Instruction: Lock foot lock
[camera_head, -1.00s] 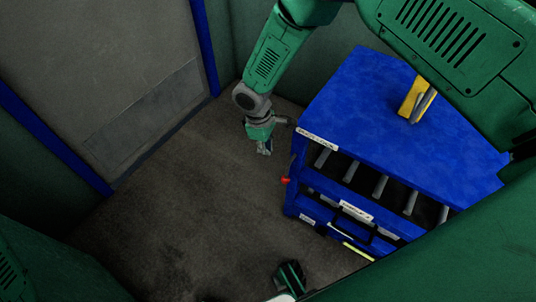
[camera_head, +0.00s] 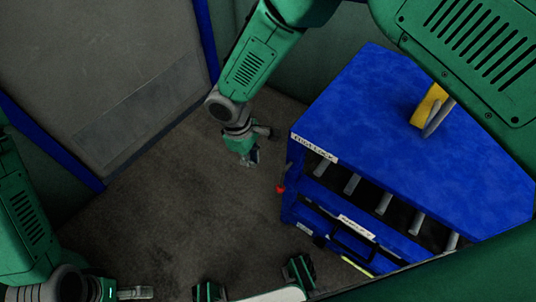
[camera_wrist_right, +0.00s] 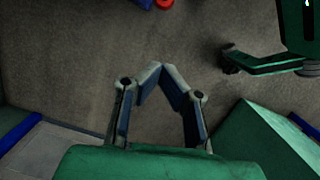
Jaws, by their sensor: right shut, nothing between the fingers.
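The blue cart (camera_head: 400,110) stands at the right in the head view, with a white label (camera_head: 315,148), perhaps reading "Foot Lock", on its upper left edge. A small red part (camera_head: 280,189), probably the foot lock, sticks out low on its left side. The red part also shows at the top edge of the right wrist view (camera_wrist_right: 165,3), partly cut off. My right gripper (camera_head: 250,157) is shut and empty, beside the cart and apart from the red part; its fingertips meet in the wrist view (camera_wrist_right: 162,68). My left gripper (camera_head: 134,293) is at the bottom left, its opening unclear.
The cart has grey rollers (camera_head: 352,184) under its top and a yellow bracket (camera_head: 430,105) on top. A grey door (camera_head: 110,70) with blue frame stands at the left. The dark floor (camera_head: 170,200) between door and cart is clear.

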